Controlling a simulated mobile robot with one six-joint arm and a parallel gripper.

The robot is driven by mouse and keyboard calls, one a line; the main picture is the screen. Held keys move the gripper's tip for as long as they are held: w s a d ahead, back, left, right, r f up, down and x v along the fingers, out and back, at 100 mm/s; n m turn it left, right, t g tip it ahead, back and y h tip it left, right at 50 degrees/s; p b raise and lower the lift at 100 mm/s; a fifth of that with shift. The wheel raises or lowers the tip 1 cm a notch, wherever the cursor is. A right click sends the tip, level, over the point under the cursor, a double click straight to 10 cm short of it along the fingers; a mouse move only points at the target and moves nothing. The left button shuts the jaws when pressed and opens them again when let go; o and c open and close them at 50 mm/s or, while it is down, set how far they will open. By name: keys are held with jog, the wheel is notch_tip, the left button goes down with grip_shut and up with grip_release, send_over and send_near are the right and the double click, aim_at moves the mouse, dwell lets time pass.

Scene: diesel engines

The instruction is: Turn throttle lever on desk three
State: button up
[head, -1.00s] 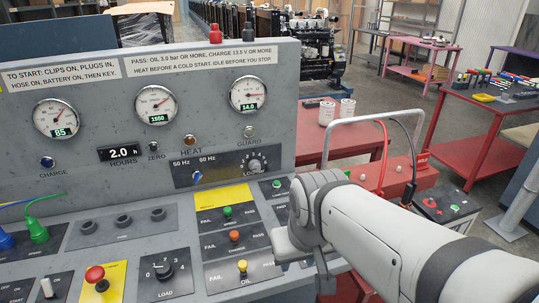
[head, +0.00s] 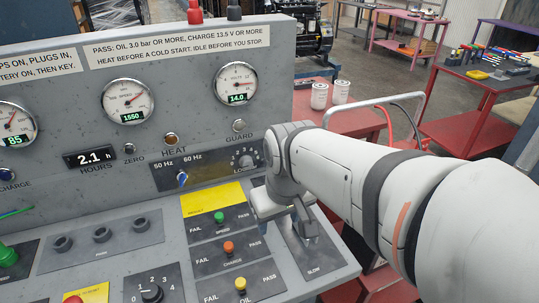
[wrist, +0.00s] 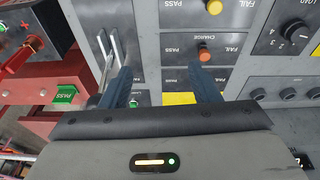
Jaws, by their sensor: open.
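The throttle plate (head: 318,256), marked SLOW, lies at the right end of the sloping control desk. In the wrist view a bright metal lever (wrist: 107,48) stands in this plate at upper left. My gripper (head: 290,222) hangs over the upper part of the plate in the head view and hides much of the lever. In the wrist view my gripper (wrist: 160,74) is open, its two dark fingers apart with nothing held between them. The left finger is close to the lever's lower end; I cannot tell whether they touch.
Green (head: 219,217), orange (head: 228,247) and yellow (head: 240,284) switches stand left of the plate. The upright gauge panel (head: 190,120) rises behind. A red bench (head: 345,119) with two white cans is beyond the desk's right edge.

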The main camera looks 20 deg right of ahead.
jog(key=w+d+n+g, duration=0.1)
jog(key=w+d+n, duration=0.1)
jog(key=w+d, duration=0.1)
jog(key=w+d+n+g, duration=0.1)
jog(key=w+d+n, duration=0.1)
jog(key=w+d, duration=0.2)
jog(key=w+d+n+g+p, duration=0.1)
jog(key=w+d+n, duration=0.1)
jog(key=w+d, duration=0.1)
jog(key=shift+w+d+r+y, duration=0.3)
jog(key=shift+d+r+y, duration=0.1)
jog(key=shift+d, duration=0.2)
jog(key=shift+w+d+f, duration=0.1)
jog(key=shift+d+f, duration=0.05)
jog(key=f, duration=0.7)
jog(key=shift+s+a+f+p, duration=0.2)
jog(key=shift+a+f+p, duration=0.05)
jog(key=shift+p, duration=0.05)
jog(key=shift+c, duration=0.5)
grip_shut()
